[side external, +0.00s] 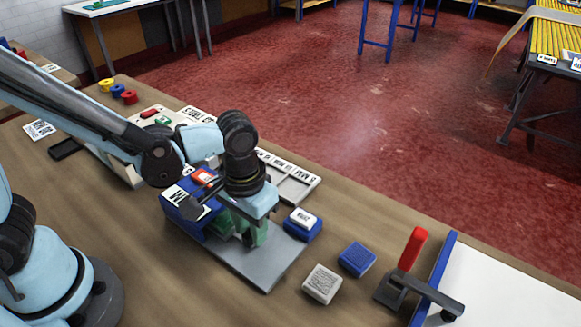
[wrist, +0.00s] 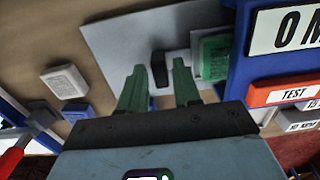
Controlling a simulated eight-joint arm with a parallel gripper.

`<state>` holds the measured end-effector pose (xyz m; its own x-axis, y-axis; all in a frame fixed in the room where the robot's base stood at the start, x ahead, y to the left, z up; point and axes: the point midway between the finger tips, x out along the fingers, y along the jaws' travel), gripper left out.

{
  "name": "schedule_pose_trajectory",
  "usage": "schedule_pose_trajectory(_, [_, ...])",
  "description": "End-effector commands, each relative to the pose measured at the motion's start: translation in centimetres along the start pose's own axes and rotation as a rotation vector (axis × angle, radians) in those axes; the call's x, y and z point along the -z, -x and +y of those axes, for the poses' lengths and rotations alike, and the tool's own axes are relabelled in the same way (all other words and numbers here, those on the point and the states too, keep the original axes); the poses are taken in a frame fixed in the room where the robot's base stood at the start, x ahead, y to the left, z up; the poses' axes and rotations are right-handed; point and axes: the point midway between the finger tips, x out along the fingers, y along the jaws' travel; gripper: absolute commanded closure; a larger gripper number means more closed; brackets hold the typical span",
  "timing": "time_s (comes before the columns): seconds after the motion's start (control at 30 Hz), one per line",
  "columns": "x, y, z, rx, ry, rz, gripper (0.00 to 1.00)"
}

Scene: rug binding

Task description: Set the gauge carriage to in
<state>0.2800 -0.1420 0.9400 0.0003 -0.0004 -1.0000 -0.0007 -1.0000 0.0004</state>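The gauge has a grey base plate (side external: 255,268) and a blue housing (side external: 178,208) with white labels and a red top part (side external: 203,176). In the wrist view the blue housing (wrist: 238,75) stands at the right with a red TEST label (wrist: 285,92). A black upright knob (wrist: 159,68), probably the carriage's, stands on the grey plate (wrist: 115,40). A green block (wrist: 214,57) sits between knob and housing. My gripper (wrist: 158,75) is open, its green fingers on either side of the knob in the picture; contact cannot be told. My gripper (side external: 250,232) hides the knob in the side view.
White and blue blocks (side external: 357,259) lie right of the gauge. A red-handled lever (side external: 412,250) stands by a blue-edged white board (side external: 510,290). Labelled trays (side external: 290,180) lie behind the gauge. Spools (side external: 118,90) are at the back left. The bench's front middle is clear.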

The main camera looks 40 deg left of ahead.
Motion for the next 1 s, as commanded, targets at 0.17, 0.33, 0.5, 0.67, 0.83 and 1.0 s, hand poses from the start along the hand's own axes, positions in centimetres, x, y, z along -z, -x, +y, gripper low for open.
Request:
schedule_pose_trajectory(0.17, [0.0,0.0,0.0,0.000,0.000,0.000,0.96])
schedule_pose_trajectory(0.33, [0.0,0.0,0.0,0.000,0.000,0.000,1.00])
schedule_pose_trajectory(0.5, [0.0,0.0,-0.1,0.000,0.000,0.000,1.00])
schedule_pose_trajectory(0.67, [0.1,0.1,-2.0,0.001,0.007,0.000,1.00])
schedule_pose_trajectory(0.83, [0.1,0.0,-3.9,0.001,0.005,0.000,1.00])
schedule_pose_trajectory(1.0, [0.1,0.0,-4.3,0.005,0.001,0.001,1.00])
